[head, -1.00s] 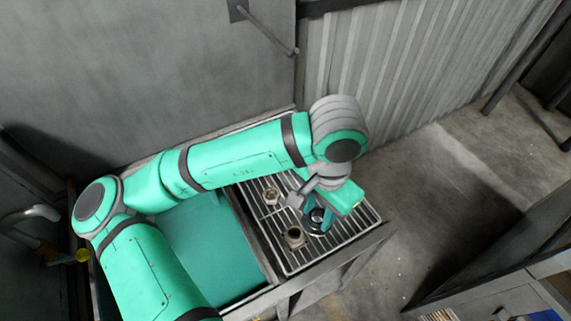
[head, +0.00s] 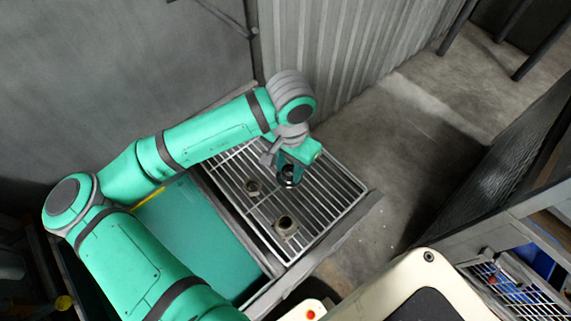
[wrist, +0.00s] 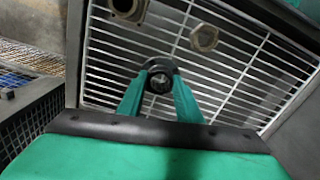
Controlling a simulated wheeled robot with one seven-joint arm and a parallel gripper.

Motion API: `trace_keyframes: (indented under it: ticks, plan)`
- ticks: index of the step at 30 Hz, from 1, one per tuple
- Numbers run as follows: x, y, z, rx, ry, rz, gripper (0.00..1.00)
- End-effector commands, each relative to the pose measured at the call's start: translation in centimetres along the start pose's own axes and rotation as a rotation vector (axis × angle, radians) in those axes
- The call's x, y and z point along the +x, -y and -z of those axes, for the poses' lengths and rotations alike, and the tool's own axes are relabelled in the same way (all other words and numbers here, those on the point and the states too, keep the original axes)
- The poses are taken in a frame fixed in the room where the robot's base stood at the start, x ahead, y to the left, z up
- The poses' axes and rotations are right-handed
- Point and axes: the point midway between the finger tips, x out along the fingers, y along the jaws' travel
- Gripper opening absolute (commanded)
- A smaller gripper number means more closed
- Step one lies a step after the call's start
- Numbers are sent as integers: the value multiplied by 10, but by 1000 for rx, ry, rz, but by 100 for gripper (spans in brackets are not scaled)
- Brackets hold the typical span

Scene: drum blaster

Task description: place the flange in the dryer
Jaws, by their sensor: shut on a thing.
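The flange (head: 289,177) is a dark round ring-like part. My gripper (head: 287,172) is shut on it above the wire rack (head: 335,205). In the wrist view, the flange (wrist: 160,81) sits between the two green fingertips (wrist: 160,76), with the rack bars behind it. It looks held clear of the rack, but its height is hard to tell. I cannot identify the dryer in these views.
Two brass-coloured fittings, a larger one (head: 286,226) and a smaller one (head: 252,187), stand on the rack. A green surface (head: 195,240) lies left of it. A dark mesh-sided frame (head: 470,190) stands at right, with open floor (head: 375,150) between.

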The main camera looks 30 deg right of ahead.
Motion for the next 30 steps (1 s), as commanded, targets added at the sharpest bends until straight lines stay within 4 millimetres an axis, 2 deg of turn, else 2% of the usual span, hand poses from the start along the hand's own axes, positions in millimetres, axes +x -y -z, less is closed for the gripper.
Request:
trace_keyframes:
  ticks: [7,12,15,28,29,30]
  plan:
    - [15,5,4,-7,0,0,0]
    - [38,7,3,-11,1,1,0]
    - [45,7,3,-12,0,0,0]
    - [50,9,1,-17,-1,0,0]
    - [50,9,2,-16,-1,1,39]
    - [49,8,2,-15,-1,1,49]
